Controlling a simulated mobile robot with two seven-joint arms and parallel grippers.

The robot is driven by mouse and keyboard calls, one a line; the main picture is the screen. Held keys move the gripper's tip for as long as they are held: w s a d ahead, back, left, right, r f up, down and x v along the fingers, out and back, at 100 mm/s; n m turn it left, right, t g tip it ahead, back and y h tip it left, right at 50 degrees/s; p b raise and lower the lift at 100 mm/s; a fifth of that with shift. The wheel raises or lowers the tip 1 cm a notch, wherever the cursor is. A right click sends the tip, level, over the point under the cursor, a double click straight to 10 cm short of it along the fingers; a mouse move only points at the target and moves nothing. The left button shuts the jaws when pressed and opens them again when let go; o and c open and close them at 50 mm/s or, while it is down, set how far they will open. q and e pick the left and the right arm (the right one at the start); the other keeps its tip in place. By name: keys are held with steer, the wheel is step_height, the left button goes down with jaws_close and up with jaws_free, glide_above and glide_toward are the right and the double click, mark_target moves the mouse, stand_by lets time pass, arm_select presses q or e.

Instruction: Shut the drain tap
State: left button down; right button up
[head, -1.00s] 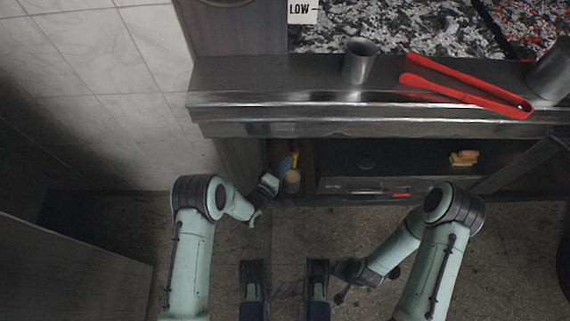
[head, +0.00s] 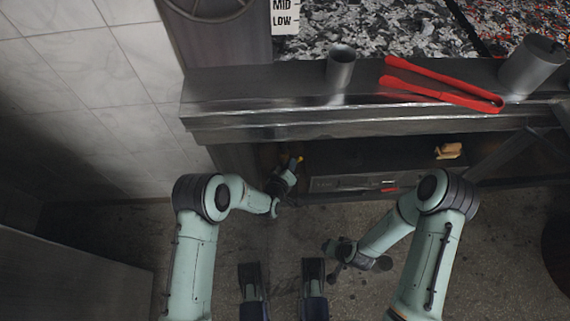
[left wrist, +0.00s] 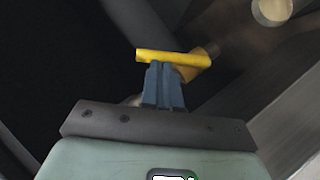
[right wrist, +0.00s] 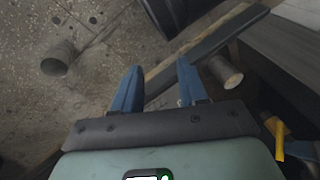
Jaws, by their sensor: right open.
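The drain tap has a yellow bar handle (left wrist: 172,57) and a brass-coloured body (left wrist: 197,66), seen in the left wrist view. In the head view only a bit of the yellow handle (head: 299,158) shows, under the grill's front ledge. My left gripper (left wrist: 163,66) has its blue fingers close together, with the tips at the handle. The handle lies across the tips; whether they touch it is unclear. The tap handle also shows at the right edge of the right wrist view (right wrist: 280,142). My right gripper (right wrist: 158,80) is open and empty, low over the floor.
The steel ledge (head: 240,92) overhangs the tap area. A dark drawer-like unit (head: 370,180) is to the right of the tap. A tiled wall (head: 90,80) stands left. Floor in front is open.

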arm_select(q)
steer(key=d+f+m+y, duration=0.1)
steer(key=d, duration=0.1)
steer(key=d+f+m+y, duration=0.1)
steer(key=d+f+y, duration=0.1)
steer(key=shift+m+g+b, duration=0.4)
arm_select(e)
steer(key=shift+w+d+f, duration=0.15)
steer(key=shift+d+f, duration=0.05)
steer(key=shift+f, duration=0.2)
arm_select(q)
steer(key=shift+d+f, duration=0.1)
steer(key=shift+f, duration=0.05)
stand_by(0.3)
